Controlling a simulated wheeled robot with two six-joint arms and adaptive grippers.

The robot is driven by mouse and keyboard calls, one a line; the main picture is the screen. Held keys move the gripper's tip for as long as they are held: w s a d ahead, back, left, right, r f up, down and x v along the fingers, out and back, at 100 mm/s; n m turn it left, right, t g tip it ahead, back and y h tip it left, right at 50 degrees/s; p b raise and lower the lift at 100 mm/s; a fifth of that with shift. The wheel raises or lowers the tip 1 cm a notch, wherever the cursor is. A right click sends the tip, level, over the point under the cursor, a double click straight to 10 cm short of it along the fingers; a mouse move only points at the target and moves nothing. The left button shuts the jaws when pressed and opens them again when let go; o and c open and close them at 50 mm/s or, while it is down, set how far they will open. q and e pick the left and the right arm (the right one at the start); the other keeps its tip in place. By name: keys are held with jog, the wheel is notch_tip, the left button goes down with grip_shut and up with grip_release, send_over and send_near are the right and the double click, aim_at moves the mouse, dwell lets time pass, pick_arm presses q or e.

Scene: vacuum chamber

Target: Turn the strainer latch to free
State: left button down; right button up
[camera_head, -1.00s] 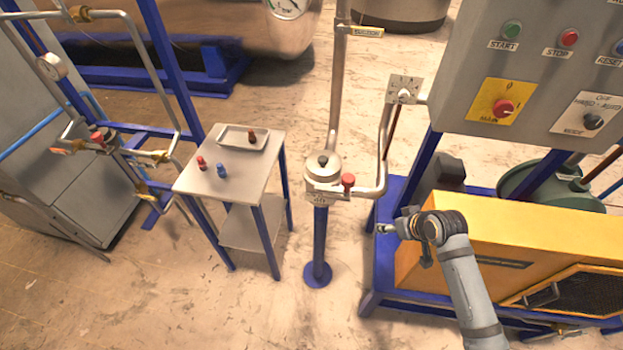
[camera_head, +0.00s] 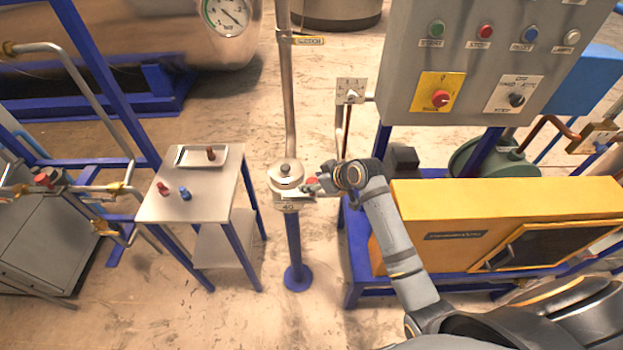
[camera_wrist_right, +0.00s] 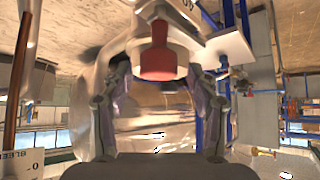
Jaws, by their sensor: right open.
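The strainer (camera_head: 286,178) is a round metal pot with a dark knob on its lid, on top of a blue post. Its red latch knob (camera_head: 311,181) is on its right side, partly hidden by my right gripper (camera_head: 318,186). In the right wrist view the red latch knob (camera_wrist_right: 158,62) shows large, ahead of and between the two fingers of the open right gripper (camera_wrist_right: 160,95). I cannot tell whether a finger touches it. My left gripper is not in view.
A small table (camera_head: 207,205) left of the strainer holds a tray (camera_head: 188,158), a red piece (camera_head: 163,188) and a blue piece (camera_head: 185,193). A vertical pipe (camera_head: 288,90) rises behind the strainer. The control cabinet (camera_head: 400,60) and yellow machine (camera_head: 470,215) stand to the right.

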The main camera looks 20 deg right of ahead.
jog(key=shift+w+f, duration=0.35)
jog(key=shift+f, duration=0.15)
jog(key=shift+a, duration=0.1)
jog(key=shift+c, duration=0.3)
grip_shut()
